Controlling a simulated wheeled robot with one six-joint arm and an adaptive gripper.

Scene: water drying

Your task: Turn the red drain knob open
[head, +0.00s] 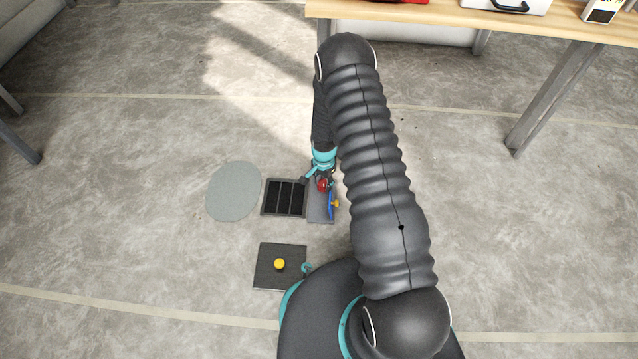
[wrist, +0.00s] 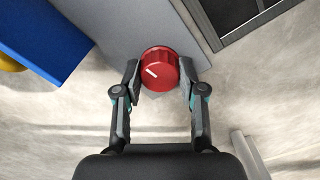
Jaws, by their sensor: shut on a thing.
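The red drain knob (wrist: 160,70) sits on a grey plate (wrist: 118,22). In the head view the red knob (head: 322,186) shows just below the end of my gripper (head: 322,175), on the grey plate (head: 318,214) beside the dark drain grate (head: 285,197). The far side of the knob and the finger contacts are partly hidden in the head view.
A blue part (head: 331,206) with a yellow piece (head: 337,204) stands at the plate's right. A grey round patch (head: 233,191) lies left of the grate. A dark square plate with a yellow knob (head: 279,264) lies nearer. A wooden table (head: 450,17) stands at the back.

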